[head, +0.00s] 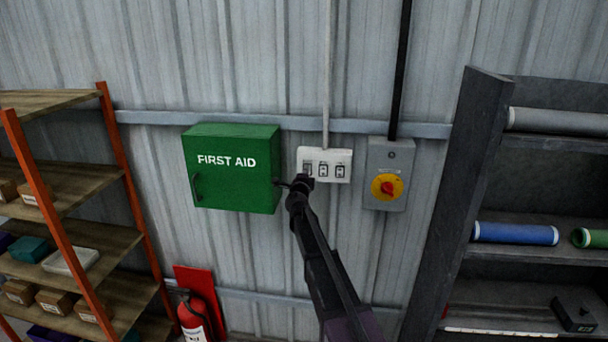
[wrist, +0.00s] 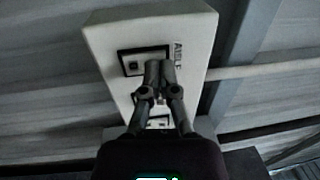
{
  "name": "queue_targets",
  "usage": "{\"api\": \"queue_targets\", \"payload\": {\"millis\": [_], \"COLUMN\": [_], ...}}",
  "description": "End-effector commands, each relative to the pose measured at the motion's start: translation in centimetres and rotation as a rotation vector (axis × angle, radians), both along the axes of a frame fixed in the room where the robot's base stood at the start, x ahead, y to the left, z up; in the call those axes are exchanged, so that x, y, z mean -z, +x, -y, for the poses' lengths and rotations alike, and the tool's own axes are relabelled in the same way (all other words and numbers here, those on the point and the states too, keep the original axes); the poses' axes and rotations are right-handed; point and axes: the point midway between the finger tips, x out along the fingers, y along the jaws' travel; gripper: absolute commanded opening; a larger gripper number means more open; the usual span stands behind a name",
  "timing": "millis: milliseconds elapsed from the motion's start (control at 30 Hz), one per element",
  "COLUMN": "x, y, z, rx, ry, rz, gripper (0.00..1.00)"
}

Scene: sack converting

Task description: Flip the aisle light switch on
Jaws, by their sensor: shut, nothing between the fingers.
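A white switch panel (head: 343,156) with three rocker switches in a row is fixed to the corrugated wall. It also fills the upper middle of the wrist view (wrist: 110,35). The leftmost switch (head: 308,168) is at the top of the panel in the wrist view (wrist: 134,65), beside a partly readable label that looks like "AISLE" (wrist: 178,54). My gripper (head: 297,181) is shut and empty, its fingertips at the panel's lower left. In the wrist view the fingertips (wrist: 160,66) overlap that switch's edge. I cannot tell whether they touch it or which way it is set.
A green first aid box (head: 230,180) sticks out just left of the panel. Shelving (head: 75,210) stands left, a dark rack (head: 450,210) right, and a fire extinguisher (head: 195,318) below.

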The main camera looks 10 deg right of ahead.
Motion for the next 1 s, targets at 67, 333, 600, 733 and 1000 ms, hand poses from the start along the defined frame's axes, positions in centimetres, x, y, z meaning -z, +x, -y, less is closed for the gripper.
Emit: {"api": "queue_targets", "payload": {"millis": [67, 333, 600, 733, 1000], "x": [0.0, 0.0, -0.2, -0.2, -0.5], "y": [0.1, 0.1, 0.6, 0.5, -0.8], "z": [0.0, 0.0, 0.2, 0.2, -0.2], "rx": [0.0, 0.0, 0.0, 0.001, 0.001], "ry": [0.0, 0.0, 0.0, 0.0, 0.0], "rz": [0.0, 0.0, 0.0, 0.0, 0.0], "gripper": [0.0, 0.0, 0.0, 0.0, 0.0]}}
